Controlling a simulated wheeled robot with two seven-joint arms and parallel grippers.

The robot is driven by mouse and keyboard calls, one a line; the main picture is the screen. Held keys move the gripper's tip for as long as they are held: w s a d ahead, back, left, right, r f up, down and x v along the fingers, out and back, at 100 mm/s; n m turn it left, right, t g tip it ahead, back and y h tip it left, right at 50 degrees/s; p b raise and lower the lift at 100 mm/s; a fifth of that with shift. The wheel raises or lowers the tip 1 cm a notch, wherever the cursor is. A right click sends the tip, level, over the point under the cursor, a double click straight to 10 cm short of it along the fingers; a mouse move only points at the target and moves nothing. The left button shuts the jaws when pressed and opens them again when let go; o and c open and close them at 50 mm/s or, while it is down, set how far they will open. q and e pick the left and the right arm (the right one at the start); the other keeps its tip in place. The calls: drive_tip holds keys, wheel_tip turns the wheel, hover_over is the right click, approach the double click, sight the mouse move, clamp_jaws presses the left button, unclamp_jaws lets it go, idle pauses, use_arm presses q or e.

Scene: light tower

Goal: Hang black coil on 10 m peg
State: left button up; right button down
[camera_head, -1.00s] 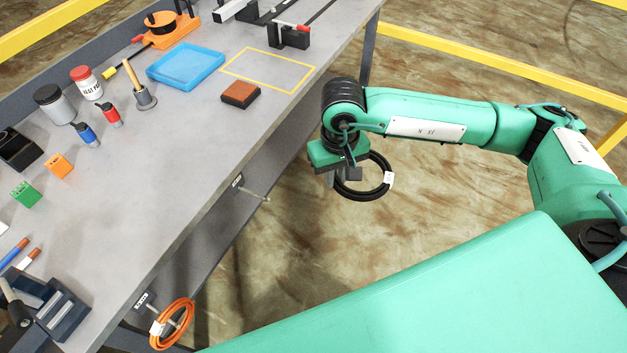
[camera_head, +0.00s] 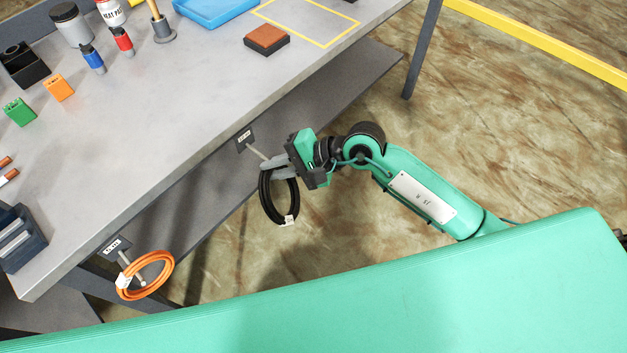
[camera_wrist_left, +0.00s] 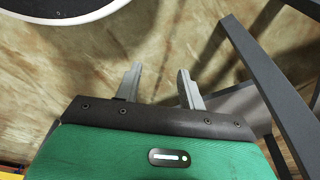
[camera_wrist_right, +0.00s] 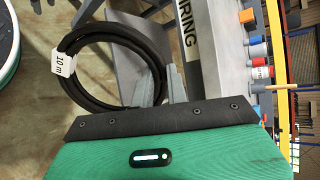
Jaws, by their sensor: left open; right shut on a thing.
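The black coil (camera_head: 266,198) hangs from my right gripper (camera_head: 270,167) below the table's front edge. Its white tag reads 10 m in the right wrist view, where the coil (camera_wrist_right: 100,31) stands left of the fingers (camera_wrist_right: 157,82). The right gripper is shut on the coil's upper part. A light peg (camera_head: 257,152) under a small dark label plate (camera_head: 244,138) is just left of the fingertips. The fingers hide its end, so I cannot tell whether the coil is around it. My left gripper (camera_wrist_left: 159,75) is open and empty above the floor.
An orange coil (camera_head: 166,270) hangs on another labelled peg at lower left. The grey table (camera_head: 170,130) carries a brown block (camera_head: 266,40), bottles and small coloured parts. A lower shelf (camera_head: 345,85) lies under it. Floor shows below the held coil.

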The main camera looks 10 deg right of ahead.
use_arm(q)
wheel_tip(320, 180, up, 13)
drive_tip(key=w+b, duration=0.1)
drive_tip(key=b, duration=0.4)
drive_tip(key=shift+w+d+f+t, duration=0.15)
drive_tip(key=shift+f+t, duration=0.05)
drive_tip(key=shift+t, duration=0.1)
use_arm(e)
drive_tip(key=w+d+f+m+t+h, duration=0.1)
drive_tip(key=d+f+m+t, duration=0.6)
drive_tip(key=t, duration=0.4)
drive_tip(key=shift+w+d+f, duration=0.35)
drive_tip(key=shift+d+f, duration=0.25)
drive_tip(key=shift+f, duration=0.05)
use_arm(q)
drive_tip(key=shift+f, duration=0.15)
use_arm(e)
drive_tip(key=shift+m, duration=0.3)
